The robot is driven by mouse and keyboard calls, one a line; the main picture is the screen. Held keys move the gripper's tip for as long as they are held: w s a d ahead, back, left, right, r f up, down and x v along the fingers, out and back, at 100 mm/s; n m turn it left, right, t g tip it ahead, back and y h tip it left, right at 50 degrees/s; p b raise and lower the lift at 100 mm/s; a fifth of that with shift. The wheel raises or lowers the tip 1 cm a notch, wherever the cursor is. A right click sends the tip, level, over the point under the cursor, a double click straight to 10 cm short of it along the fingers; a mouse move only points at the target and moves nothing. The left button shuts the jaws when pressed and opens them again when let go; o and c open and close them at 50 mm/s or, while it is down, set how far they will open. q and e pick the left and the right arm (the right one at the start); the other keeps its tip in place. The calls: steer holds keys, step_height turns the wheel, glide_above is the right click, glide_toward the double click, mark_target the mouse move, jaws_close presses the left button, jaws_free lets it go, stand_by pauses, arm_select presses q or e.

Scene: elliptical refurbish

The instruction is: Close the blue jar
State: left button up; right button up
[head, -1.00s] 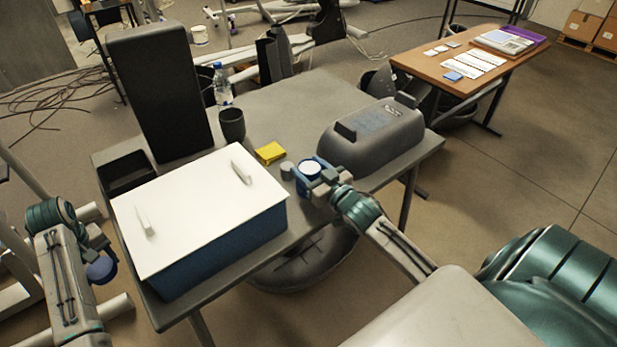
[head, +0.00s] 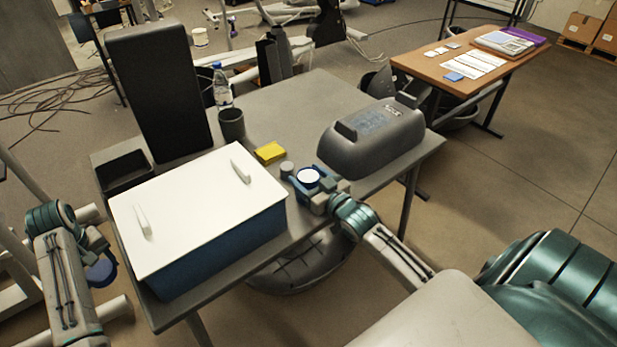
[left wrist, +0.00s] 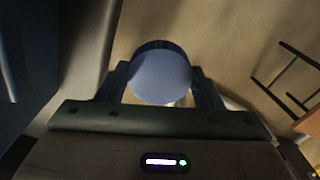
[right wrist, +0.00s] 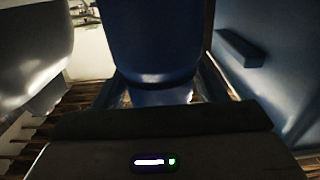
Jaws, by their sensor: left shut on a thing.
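The blue jar (head: 307,188) is at the table's front edge, upright as far as I can see, with a pale round top. My right gripper (head: 309,181) has its fingers on either side of it. The jar's blue wall (right wrist: 155,45) fills the middle of the right wrist view between the fingers; whether both fingers press on it is unclear. My left gripper (left wrist: 160,88) is shut on a round blue lid (left wrist: 160,76), which also shows in the head view (head: 101,272). It is off the table, low at the left and well apart from the jar.
A large blue box with a white lid (head: 190,200) stands between the two grippers on the grey table (head: 285,105). A small grey cylinder (head: 287,168), a yellow block (head: 270,152) and a dark cup (head: 231,124) are nearby.

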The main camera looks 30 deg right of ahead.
mark_target(316, 182)
steer(key=shift+o, duration=0.9)
arm_select(q)
steer(key=shift+r, duration=0.1)
arm_select(e)
steer(key=shift+r, duration=0.1)
